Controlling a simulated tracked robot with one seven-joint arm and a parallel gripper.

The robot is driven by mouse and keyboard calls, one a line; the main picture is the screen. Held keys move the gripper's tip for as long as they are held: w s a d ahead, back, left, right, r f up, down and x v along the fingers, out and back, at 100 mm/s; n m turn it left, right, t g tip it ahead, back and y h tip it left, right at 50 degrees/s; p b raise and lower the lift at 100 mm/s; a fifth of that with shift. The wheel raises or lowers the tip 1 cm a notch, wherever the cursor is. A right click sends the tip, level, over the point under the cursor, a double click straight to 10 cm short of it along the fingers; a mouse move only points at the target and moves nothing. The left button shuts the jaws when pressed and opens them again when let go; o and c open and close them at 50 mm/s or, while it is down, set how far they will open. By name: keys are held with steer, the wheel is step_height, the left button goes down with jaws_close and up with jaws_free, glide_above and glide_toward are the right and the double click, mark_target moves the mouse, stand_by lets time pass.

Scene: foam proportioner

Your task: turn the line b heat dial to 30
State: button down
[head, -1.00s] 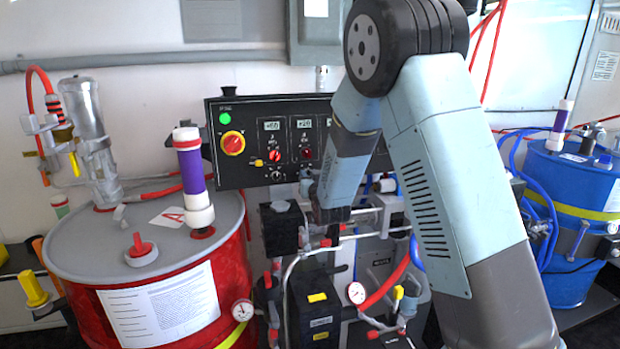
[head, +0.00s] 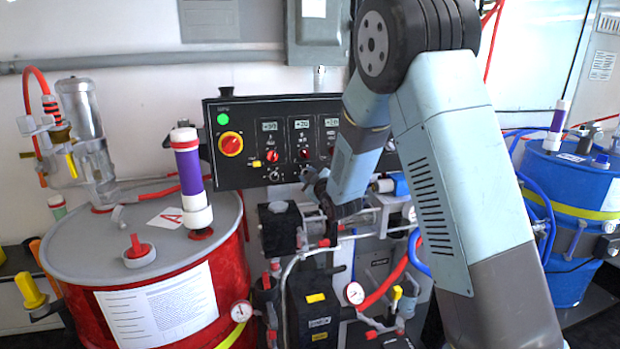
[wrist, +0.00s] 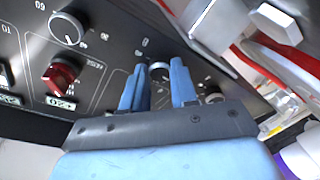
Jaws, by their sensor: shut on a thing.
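The black control panel (head: 243,170) carries small displays, red knobs and a lower row of grey dials. The line B heat dial (wrist: 159,69) appears to be the middle dial of that row, between the blue fingers of my gripper (wrist: 161,84) in the wrist view. My gripper is shut on it, and the fingers hide its sides and scale, so its setting cannot be read. In the head view my gripper (head: 314,180) is at the panel's lower edge and my wrist hides the dial.
In the wrist view another grey dial (wrist: 66,28) and a red knob (wrist: 62,73) sit left of my fingers. Pipes and a pale fitting (wrist: 213,25) are close on the right. A red drum (head: 75,310) stands left, a blue drum (head: 570,215) right.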

steer(key=shift+n, duration=0.7)
steer(key=c, duration=0.9)
jaws_free()
steer(key=shift+o, duration=0.2)
steer(key=shift+s+d, duration=0.1)
steer(key=v, duration=1.3)
steer(key=shift+s+d, duration=0.2)
steer(key=shift+r, duration=0.1)
